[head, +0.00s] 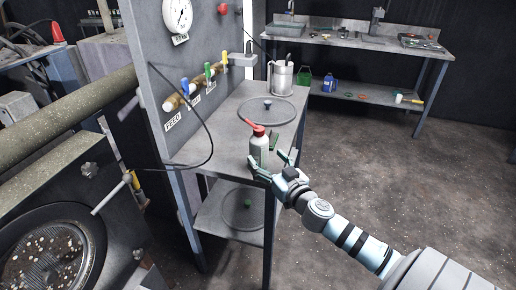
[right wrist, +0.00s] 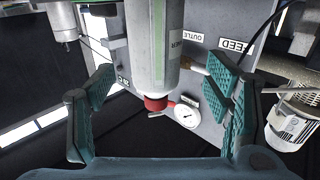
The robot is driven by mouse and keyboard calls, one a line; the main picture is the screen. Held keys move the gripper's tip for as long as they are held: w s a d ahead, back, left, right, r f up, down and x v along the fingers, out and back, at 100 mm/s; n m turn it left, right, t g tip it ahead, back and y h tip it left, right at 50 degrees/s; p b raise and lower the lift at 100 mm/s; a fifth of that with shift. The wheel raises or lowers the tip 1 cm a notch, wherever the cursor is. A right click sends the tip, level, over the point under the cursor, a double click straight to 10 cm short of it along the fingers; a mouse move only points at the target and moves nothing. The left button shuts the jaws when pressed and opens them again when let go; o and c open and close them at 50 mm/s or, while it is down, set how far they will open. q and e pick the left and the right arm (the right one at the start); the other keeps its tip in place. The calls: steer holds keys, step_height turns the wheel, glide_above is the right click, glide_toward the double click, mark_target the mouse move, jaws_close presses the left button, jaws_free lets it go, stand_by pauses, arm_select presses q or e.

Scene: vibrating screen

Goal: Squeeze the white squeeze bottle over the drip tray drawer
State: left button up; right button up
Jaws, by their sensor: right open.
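The white squeeze bottle (head: 259,150) has a red cap and stands upright on the grey metal table (head: 228,128), near its right edge. My right gripper (head: 272,163) is open at the bottle, one finger on either side of it in the picture. In the right wrist view, which is upside down, the bottle (right wrist: 152,45) hangs between the spread green finger pads, with gaps on both sides. The bottle seems untouched. My left gripper is not in view. I cannot pick out the drip tray drawer with certainty.
A grey panel with a gauge (head: 178,15) and coloured valves (head: 196,82) stands behind the table. A metal jug (head: 282,76) and a round sieve (head: 284,111) are on the tabletop. A machine with a round screen (head: 48,250) is at left. The floor (head: 360,135) at right is clear.

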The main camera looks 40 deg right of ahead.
mark_target(264, 152)
steer(key=w+p, duration=0.1)
steer(key=w, duration=0.1)
steer(key=w+d+p, duration=0.1)
steer(key=w, duration=0.1)
steer(key=w+p, duration=0.1)
steer(key=w, duration=0.1)
steer(key=shift+d+r, duration=0.25)
steer(key=shift+r, duration=0.15)
steer(key=shift+w+f, duration=0.15)
steer(key=shift+w, duration=0.05)
steer(key=shift+s, duration=0.1)
steer(key=c, duration=1.5)
